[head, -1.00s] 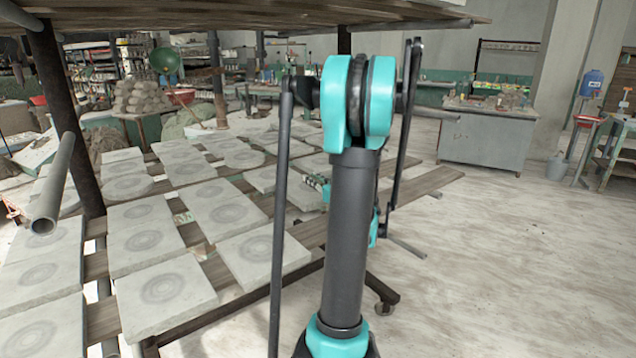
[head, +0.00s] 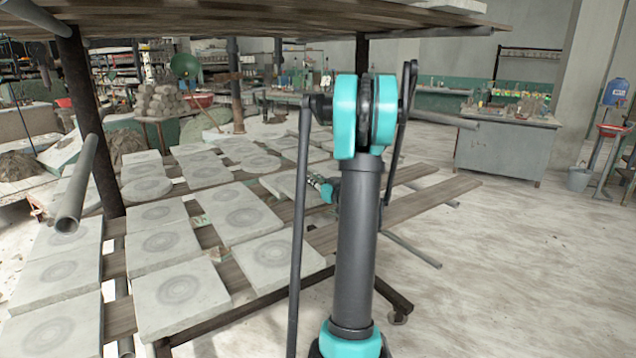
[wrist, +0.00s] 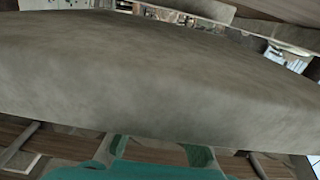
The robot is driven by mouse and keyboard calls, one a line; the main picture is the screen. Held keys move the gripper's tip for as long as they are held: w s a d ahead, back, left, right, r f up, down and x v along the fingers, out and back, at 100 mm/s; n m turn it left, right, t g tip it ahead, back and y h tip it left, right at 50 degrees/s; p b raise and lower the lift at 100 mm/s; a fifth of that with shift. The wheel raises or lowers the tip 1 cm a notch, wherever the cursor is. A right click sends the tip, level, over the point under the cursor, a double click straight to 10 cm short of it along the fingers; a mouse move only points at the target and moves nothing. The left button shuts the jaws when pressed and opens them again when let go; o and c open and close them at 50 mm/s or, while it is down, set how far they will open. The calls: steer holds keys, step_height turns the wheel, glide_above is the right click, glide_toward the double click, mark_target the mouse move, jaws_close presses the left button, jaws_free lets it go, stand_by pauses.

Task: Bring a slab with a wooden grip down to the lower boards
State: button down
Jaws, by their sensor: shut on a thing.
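My gripper (wrist: 155,152) is shut on a grey clay slab (wrist: 150,75), which fills most of the wrist view just ahead of the teal fingers. The slab's wooden grip cannot be made out. In the head view my arm stands in front and hides most of the gripper; a slab (head: 282,184) shows beside the arm's left edge and may be the held one. The lower boards (head: 437,199) run under the upper shelf and carry several square slabs with round ring marks (head: 180,292), plus some round ones. Bare board shows to the right of my arm.
The upper shelf (head: 250,20) overhangs the lower boards. A dark post (head: 85,120) and a grey pipe end (head: 75,190) stand at the left. The floor at the right is clear.

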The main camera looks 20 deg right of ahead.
mark_target(313, 188)
steer(key=shift+w+f, duration=0.1)
steer(key=shift+f, duration=1.75)
steer(key=shift+f, duration=0.35)
steer(key=c, duration=1.4)
jaws_free()
steer(key=shift+o, duration=0.2)
step_height(313, 188, up, 10)
steer(key=shift+f, duration=0.1)
